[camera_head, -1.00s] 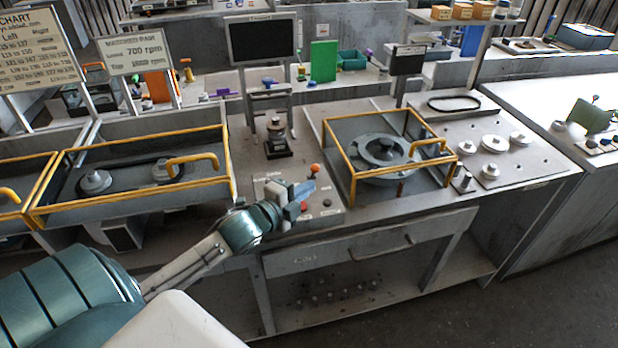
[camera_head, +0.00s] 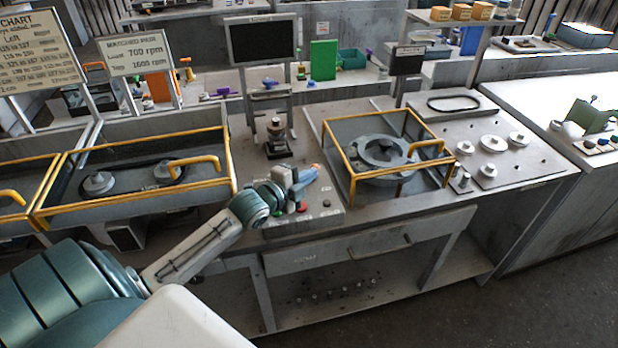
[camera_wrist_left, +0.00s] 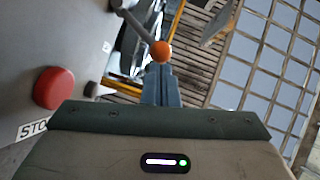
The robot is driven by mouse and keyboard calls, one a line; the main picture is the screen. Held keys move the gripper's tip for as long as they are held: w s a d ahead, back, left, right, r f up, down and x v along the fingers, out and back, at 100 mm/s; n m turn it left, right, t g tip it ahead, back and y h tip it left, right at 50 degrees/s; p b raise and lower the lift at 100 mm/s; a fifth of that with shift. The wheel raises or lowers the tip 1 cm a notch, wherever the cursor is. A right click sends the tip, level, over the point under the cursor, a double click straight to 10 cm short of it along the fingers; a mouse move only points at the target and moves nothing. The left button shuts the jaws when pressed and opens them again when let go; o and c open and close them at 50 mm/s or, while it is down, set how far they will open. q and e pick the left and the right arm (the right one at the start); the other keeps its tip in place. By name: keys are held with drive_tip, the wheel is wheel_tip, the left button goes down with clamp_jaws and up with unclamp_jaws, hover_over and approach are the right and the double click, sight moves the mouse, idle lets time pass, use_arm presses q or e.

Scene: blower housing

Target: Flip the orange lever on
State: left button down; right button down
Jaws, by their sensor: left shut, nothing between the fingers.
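The orange lever shows in the left wrist view as an orange ball (camera_wrist_left: 161,51) on a thin metal rod that runs up and left to a pivot at the top edge. My left gripper (camera_wrist_left: 161,72) is shut and empty, its blue-grey fingertips at the near side of the ball. I cannot tell whether they touch it. In the head view my left gripper (camera_head: 308,176) is over the control panel (camera_head: 333,217) and hides most of the lever; only a bit of orange shows at its fingertips. My right gripper is out of view.
A red stop button (camera_wrist_left: 54,88) sits left of my gripper, and a dark knob (camera_head: 326,203) is on the same panel. A yellow-framed guard (camera_head: 349,160) around a round housing (camera_head: 385,152) stands close to the right. Another yellow guard (camera_head: 232,165) is to the left.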

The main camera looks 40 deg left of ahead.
use_arm(q)
drive_tip(key=shift+w+a+r+b, duration=0.45)
drive_tip(key=shift+a, duration=0.05)
drive_tip(key=shift+r, duration=0.15)
drive_tip(key=shift+r, duration=0.3)
drive_tip(key=s+d+r+b, duration=0.1)
drive_tip(key=s+d+r, duration=0.1)
drive_tip(key=s+d, duration=0.2)
drive_tip(key=s+d+r+b, duration=0.1)
drive_tip(key=s+d, duration=0.3)
drive_tip(key=s, duration=0.5)
drive_tip(key=shift+s+d+r+b, duration=0.2)
drive_tip(key=shift+d+r+b, duration=0.15)
drive_tip(key=shift+r, duration=0.4)
